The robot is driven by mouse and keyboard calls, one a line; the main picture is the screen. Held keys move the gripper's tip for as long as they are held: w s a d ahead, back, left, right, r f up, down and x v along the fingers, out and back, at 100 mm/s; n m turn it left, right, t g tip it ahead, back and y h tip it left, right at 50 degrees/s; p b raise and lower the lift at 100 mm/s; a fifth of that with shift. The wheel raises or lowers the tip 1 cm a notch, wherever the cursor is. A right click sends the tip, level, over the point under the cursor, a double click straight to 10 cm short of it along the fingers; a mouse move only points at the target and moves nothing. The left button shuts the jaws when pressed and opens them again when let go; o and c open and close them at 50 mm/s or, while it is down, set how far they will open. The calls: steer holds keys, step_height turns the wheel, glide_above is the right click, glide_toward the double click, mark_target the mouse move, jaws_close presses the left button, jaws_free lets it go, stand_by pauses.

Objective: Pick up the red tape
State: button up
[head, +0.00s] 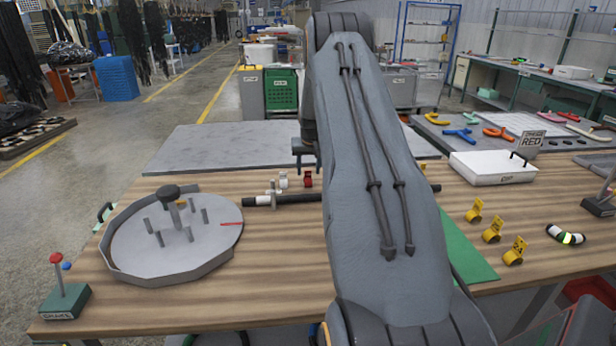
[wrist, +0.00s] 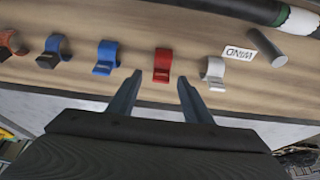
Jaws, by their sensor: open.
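The red tape (wrist: 162,64) is a small curled red piece on the wooden table, seen in the wrist view. It also shows in the head view (head: 307,179), beside a white piece. My gripper (wrist: 159,79) is open and empty. Its two fingers point towards the red tape, which lies just beyond the fingertips and between their lines. In the head view my gripper (head: 304,150) is partly hidden by my arm, which also covers the table to the right of the red tape.
In the wrist view, a blue piece (wrist: 107,57) lies left of the red tape and a white piece (wrist: 214,73) right. A WIND label (wrist: 239,52) and grey peg (wrist: 267,47) stand further right. A round grey fixture (head: 165,235) occupies the table's left side.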

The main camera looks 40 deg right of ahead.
steer(key=shift+x, duration=1.2)
steer(key=shift+a, duration=0.1)
steer(key=c, duration=1.1)
step_height(320, 180, up, 10)
steer(key=b, duration=0.2)
steer(key=shift+b, duration=0.3)
steer(key=shift+o, duration=1.2)
jaws_close()
